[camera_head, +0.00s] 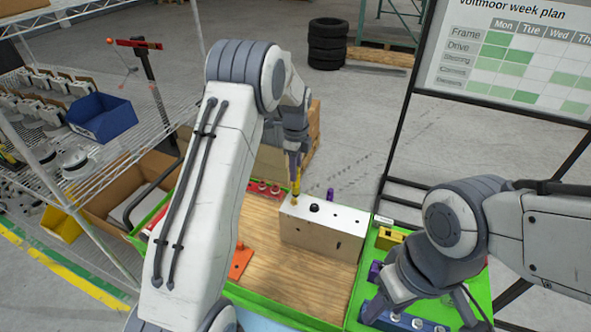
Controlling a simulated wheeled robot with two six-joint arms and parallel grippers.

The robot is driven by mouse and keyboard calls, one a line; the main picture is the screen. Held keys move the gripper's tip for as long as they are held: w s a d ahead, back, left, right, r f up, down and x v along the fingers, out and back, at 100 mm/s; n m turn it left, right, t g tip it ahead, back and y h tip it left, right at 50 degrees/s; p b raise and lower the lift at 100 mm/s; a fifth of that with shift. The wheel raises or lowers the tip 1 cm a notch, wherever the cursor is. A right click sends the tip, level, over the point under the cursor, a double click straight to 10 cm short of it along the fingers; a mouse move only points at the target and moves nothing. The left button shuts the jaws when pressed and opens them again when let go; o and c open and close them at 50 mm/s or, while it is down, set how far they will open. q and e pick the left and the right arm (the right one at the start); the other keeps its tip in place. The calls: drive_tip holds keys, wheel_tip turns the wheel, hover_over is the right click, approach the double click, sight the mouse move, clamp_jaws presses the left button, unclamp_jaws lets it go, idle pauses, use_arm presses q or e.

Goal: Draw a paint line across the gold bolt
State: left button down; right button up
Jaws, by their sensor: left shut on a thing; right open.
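The fixture block (338,221) has a white top and a tan front and stands on the wooden board. A small gold bolt (294,202) shows at the left of its top, and a black bolt (314,208) sits to the right of that. My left gripper (295,165) is shut on a yellow paint marker (296,184), held upright with its lower end right above the gold bolt. I cannot tell whether the tip touches. No paint line can be made out at this size. My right gripper (425,312) is open and empty at the lower right.
A purple piece (330,194) stands behind the block. An orange piece (240,262) lies on the wooden board (300,287). A green tray at the right holds yellow, purple and blue pieces (400,319) beneath my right gripper. A red tray (263,189) lies behind.

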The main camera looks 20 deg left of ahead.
use_arm(q)
drive_tip(key=shift+r+p, duration=1.6)
drive_tip(key=shift+r, duration=0.9)
